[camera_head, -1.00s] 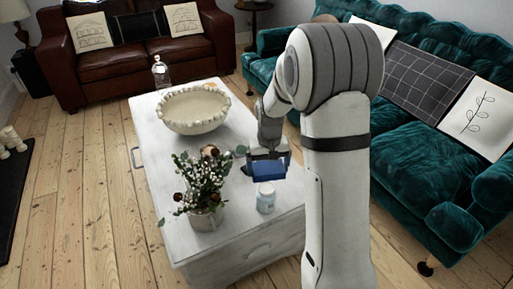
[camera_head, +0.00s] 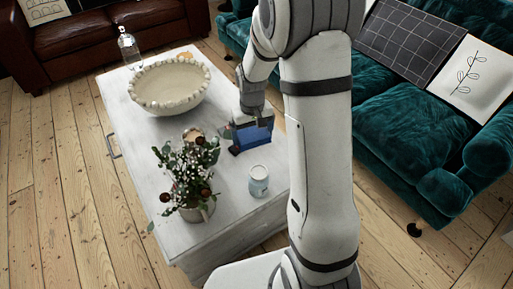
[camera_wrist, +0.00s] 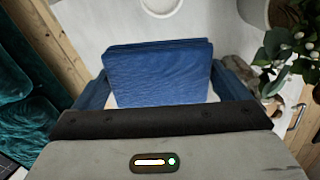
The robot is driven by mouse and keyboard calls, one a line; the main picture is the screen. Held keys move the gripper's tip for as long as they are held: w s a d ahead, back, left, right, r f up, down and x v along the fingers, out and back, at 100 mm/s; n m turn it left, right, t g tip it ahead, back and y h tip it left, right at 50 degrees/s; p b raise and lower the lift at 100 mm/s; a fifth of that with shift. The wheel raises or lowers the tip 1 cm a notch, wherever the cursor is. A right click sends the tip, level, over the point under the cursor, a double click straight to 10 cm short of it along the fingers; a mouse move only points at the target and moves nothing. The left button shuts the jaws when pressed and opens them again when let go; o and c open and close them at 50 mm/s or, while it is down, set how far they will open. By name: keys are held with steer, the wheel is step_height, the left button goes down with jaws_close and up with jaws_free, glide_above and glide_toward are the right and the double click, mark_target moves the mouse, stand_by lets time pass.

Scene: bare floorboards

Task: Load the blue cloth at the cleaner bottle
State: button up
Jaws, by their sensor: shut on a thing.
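The blue cloth (camera_head: 252,137) is a flat, folded pad. My gripper (camera_head: 250,122) is shut on it, over the right side of the white table. In the wrist view the cloth (camera_wrist: 160,75) fills the space between the two fingers. I cannot tell whether its lower edge touches the tabletop. A clear bottle (camera_head: 128,46) stands upright at the table's far left end, beyond the bowl and away from my gripper. A small white and pale-blue jar (camera_head: 259,181) stands nearer, just below the cloth in the head view. Neither label is readable.
The white table (camera_head: 137,165) also holds a large cream bowl (camera_head: 168,92) and a flower pot (camera_head: 197,208). The flowers stand left of the jar. A teal sofa (camera_head: 400,130) is on the right and a brown sofa (camera_head: 98,38) at the back. Floorboards (camera_head: 50,190) are clear on the left.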

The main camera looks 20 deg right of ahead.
mark_target(259, 172)
steer(key=s+n+p, duration=0.2)
steer(key=s+n, duration=0.1)
steer(key=s, duration=0.4)
steer(key=shift+s+f+b, duration=0.1)
steer(key=shift+f+b, duration=2.1)
steer(key=shift+f, duration=1.1)
steer(key=shift+f+b, duration=0.45)
steer(key=shift+f, duration=0.1)
step_height(259, 172, up, 7)
steer(key=p, duration=0.5)
